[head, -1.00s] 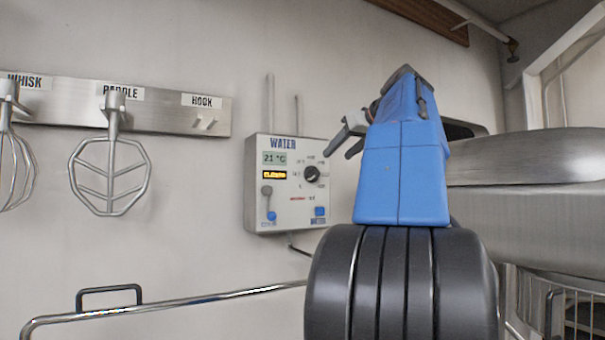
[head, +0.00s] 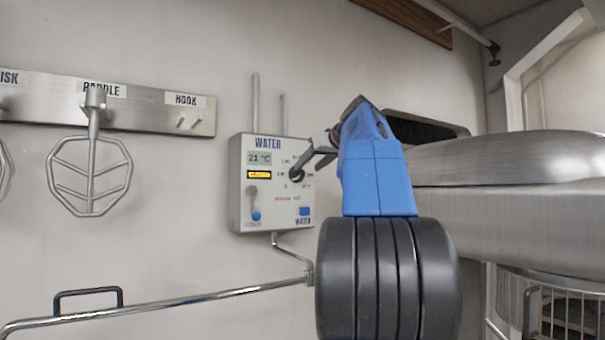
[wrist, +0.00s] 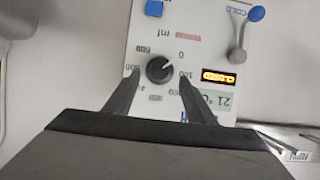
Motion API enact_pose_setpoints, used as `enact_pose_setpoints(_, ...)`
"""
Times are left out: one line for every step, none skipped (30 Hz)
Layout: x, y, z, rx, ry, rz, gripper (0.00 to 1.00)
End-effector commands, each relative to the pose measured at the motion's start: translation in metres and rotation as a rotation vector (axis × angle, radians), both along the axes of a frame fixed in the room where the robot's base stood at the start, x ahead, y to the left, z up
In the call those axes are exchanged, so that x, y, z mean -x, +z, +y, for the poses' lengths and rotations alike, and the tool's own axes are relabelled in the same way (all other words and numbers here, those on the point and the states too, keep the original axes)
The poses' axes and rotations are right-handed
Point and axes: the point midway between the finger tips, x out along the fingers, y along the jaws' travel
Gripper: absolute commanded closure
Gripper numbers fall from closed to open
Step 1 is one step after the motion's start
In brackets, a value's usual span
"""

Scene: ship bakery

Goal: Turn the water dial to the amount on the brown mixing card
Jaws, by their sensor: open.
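The water box (head: 238,192) is a pale wall panel with a "21 °C" display, an amber-lit display and a blue button marked WATER. Its black dial (wrist: 160,69) shows in the wrist view, ringed by printed numbers, with a light pointer mark on the knob. In the head view my gripper (head: 303,165) covers most of the dial. My gripper (wrist: 158,82) is open, with one finger on each side of the dial; I cannot tell whether they touch it. The brown mixing card is not in view.
A grey lever with a blue knob (head: 256,216) is on the box's lower left. A rack (head: 150,108) with a paddle (head: 90,175) hangs at left. A metal rail (head: 170,303) runs below. A large steel mixer (head: 500,190) stands close at right.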

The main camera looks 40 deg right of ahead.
Motion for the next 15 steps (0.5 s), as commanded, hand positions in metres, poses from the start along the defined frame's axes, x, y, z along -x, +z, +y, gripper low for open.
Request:
enact_pose_setpoints(-0.009, -0.004, -0.001, -0.001, 0.003, 0.001, 0.50)
enact_pose_setpoints(-0.013, -0.006, -0.003, -0.001, 0.003, 0.000, 0.50)
enact_pose_setpoints(-0.019, -0.008, -0.004, -0.001, 0.003, 0.000, 0.50)
enact_pose_setpoints(-0.023, -0.010, -0.004, -0.002, 0.004, 0.001, 0.50)
enact_pose_setpoints(-0.027, -0.012, -0.005, -0.001, 0.003, 0.001, 0.50)
enact_pose_setpoints(-0.032, -0.014, -0.007, -0.001, 0.002, 0.001, 0.50)
enact_pose_setpoints(-0.035, -0.015, -0.008, 0.000, 0.001, 0.001, 0.50)
enact_pose_setpoints(-0.038, -0.016, -0.009, 0.000, 0.001, 0.001, 0.50)
enact_pose_setpoints(-0.041, -0.018, -0.009, 0.000, 0.002, 0.001, 0.50)
enact_pose_setpoints(-0.044, -0.018, -0.010, 0.000, 0.002, 0.000, 0.50)
enact_pose_setpoints(-0.045, -0.019, -0.010, 0.000, 0.002, 0.000, 0.50)
enact_pose_setpoints(-0.047, -0.020, -0.011, 0.001, 0.001, -0.001, 0.50)
enact_pose_setpoints(-0.049, -0.020, -0.011, 0.001, 0.001, -0.001, 0.50)
enact_pose_setpoints(-0.050, -0.021, -0.012, 0.001, 0.000, -0.001, 0.50)
enact_pose_setpoints(-0.050, -0.021, -0.012, 0.000, 0.000, -0.001, 0.50)
